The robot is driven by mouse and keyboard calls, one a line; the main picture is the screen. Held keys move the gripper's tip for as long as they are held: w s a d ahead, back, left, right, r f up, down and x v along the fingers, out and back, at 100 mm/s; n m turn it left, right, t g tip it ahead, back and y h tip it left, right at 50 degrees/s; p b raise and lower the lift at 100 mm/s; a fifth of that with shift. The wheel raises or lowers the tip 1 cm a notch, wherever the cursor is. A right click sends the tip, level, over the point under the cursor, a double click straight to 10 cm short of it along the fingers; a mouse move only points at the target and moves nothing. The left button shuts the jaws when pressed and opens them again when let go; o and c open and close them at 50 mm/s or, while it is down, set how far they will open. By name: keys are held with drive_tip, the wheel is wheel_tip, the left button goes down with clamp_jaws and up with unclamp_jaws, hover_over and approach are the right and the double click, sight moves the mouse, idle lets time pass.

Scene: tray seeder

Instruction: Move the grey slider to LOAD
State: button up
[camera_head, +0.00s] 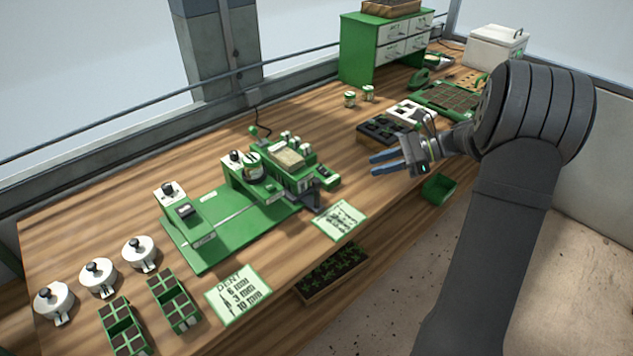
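The green seeder (225,235) lies along the middle of the bench, with a flat base plate at left and a raised machine part at right. A dark grey piece (312,200) sits at the plate's right end, below the machine; I cannot tell for sure that it is the grey slider. Small pale labels show on the plate, but their words are too small to read, so I cannot pick out LOAD. My gripper (372,165) has blue fingers, apart and empty. It is above the bench, to the right of the seeder, touching nothing visible.
White lidded pots (98,277) and green seedling trays (174,302) stand at the front left. Cards (238,295) lie along the front edge. A dark tray (378,134) is behind my gripper, a green bin (438,188) below right. A green drawer cabinet (360,52) stands at the back.

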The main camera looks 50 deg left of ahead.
sight(316, 180)
drive_tip(key=x, duration=1.7)
drive_tip(key=shift+s+r, duration=0.15)
drive_tip(key=shift+c, duration=0.2)
clamp_jaws()
